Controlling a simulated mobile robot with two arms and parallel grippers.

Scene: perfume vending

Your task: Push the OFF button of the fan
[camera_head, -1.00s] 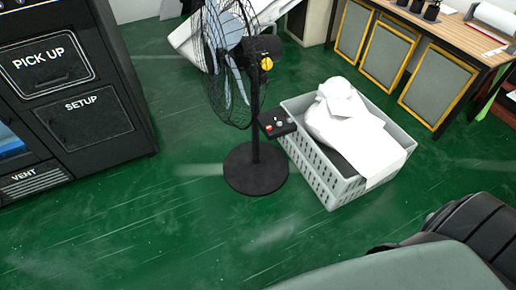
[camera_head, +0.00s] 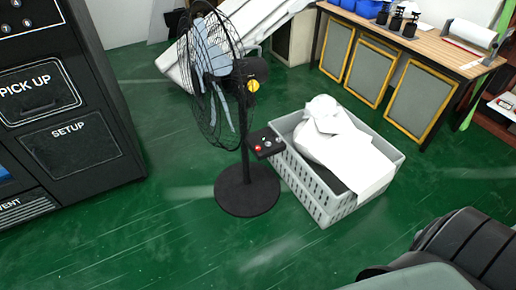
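A black pedestal fan stands upright on the green floor, with its round base (camera_head: 247,192) in the middle of the head view and its wire cage (camera_head: 205,75) facing left. A small black control box (camera_head: 265,143) sits on the right side of its pole. The box carries a red button (camera_head: 258,148) and other small pale controls to its right; their labels are too small to read. Neither of my grippers is in view.
A grey crate (camera_head: 318,205) with white cloth (camera_head: 345,150) stands close to the right of the fan. A black vending machine (camera_head: 75,140) is at left, a wooden workbench (camera_head: 440,60) at back right. The floor (camera_head: 150,250) in front is open.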

